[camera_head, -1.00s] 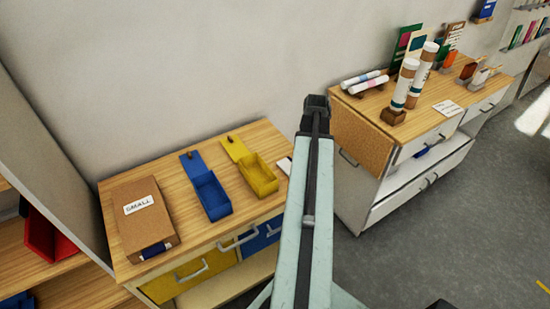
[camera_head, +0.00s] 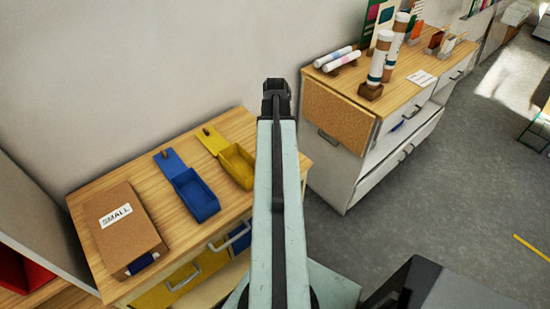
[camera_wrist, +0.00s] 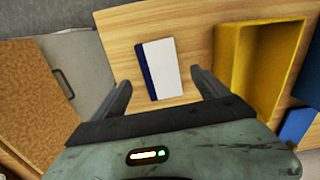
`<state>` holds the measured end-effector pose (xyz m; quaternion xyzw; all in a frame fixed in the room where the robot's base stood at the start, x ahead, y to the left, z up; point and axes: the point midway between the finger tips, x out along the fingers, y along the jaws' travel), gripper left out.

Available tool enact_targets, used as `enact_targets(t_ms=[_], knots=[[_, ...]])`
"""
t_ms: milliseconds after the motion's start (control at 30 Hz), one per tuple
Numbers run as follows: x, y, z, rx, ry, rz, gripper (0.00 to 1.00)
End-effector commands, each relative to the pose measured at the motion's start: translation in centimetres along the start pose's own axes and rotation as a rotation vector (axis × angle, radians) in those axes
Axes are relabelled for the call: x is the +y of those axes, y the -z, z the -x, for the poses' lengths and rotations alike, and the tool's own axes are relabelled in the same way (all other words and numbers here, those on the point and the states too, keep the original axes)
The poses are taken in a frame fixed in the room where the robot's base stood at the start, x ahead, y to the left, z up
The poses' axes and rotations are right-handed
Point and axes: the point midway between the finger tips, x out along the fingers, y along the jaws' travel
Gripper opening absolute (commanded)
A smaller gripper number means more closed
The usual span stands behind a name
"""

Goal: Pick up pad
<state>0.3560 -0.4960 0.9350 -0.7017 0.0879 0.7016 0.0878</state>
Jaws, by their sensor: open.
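The pad (camera_wrist: 163,69) is white with a dark blue strip along its left side. It lies flat on the wooden tabletop (camera_wrist: 120,30) in the wrist view. My gripper (camera_wrist: 161,78) is open, with one finger to each side of the pad in the picture. No contact with the pad shows, and I cannot tell the height above it. In the head view the pad is hidden behind my arm.
A yellow open box (camera_head: 237,165) stands close beside the pad, right of it in the wrist view. A blue open box (camera_head: 195,194) and a brown box labelled SMALL (camera_head: 128,237) are farther left. A white cabinet (camera_head: 362,181) stands across a gap to the right.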

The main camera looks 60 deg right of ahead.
Motion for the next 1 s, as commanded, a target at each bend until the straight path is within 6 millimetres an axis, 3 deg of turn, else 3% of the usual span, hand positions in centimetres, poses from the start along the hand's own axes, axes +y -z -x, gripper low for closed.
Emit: enact_targets(t_ms=[33, 200, 467, 700, 733, 1000], knots=[[-0.1, 0.0, -1.6, 0.0, 0.0, 0.0, 0.85], [-0.1, 0.0, -4.3, 0.0, 0.0, 0.0, 0.85], [-0.1, 0.0, -4.2, 0.0, 0.0, -0.001, 0.85], [-0.1, 0.0, -4.2, 0.0, 0.0, -0.001, 0.21], [-0.1, 0.0, -4.2, 0.0, 0.0, -0.001, 0.17], [-0.1, 0.0, -3.8, 0.0, 0.0, -0.002, 0.17]])
